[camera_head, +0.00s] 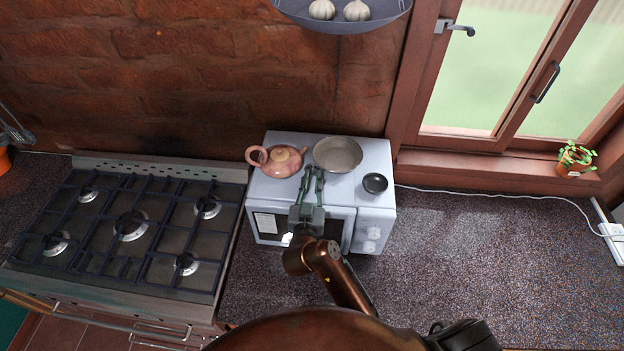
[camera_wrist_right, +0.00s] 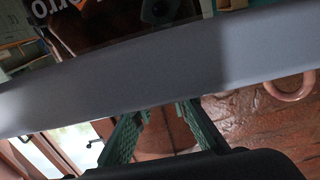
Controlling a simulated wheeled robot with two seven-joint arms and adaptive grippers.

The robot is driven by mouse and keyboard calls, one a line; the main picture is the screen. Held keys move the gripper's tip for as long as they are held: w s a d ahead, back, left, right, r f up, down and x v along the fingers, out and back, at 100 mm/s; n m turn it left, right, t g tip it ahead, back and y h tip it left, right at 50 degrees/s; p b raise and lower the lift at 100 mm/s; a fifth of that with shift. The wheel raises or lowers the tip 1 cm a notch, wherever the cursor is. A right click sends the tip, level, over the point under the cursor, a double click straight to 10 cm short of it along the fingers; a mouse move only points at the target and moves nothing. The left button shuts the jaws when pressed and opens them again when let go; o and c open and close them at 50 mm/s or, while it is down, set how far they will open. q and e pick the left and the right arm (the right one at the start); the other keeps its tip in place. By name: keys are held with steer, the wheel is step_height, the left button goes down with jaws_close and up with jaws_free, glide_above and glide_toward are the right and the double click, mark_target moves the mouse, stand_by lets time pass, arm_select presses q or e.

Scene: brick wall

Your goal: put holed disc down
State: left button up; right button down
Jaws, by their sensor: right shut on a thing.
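The round grey-brown disc (camera_head: 338,154) with a pale rim, which I take for the holed disc, is at the back of the white microwave's top (camera_head: 287,141) in the head view. Its holes are too small to make out. My right gripper (camera_head: 313,171) reaches in from the front over the microwave, its green fingertips close together at the disc's near left edge. It is shut on the disc, though the contact is hard to see. My left gripper is not in view.
A pink-brown teapot (camera_head: 280,161) stands just left of the fingers. A small black dish (camera_head: 375,183) is at the right of the microwave top. A gas hob (camera_head: 125,231) is to the left; the counter (camera_head: 480,255) to the right is mostly clear.

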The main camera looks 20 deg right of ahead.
steer(key=c, duration=2.3)
jaws_free()
steer(key=shift+f, duration=0.1)
steer(key=o, duration=0.5)
steer(key=shift+c, duration=0.2)
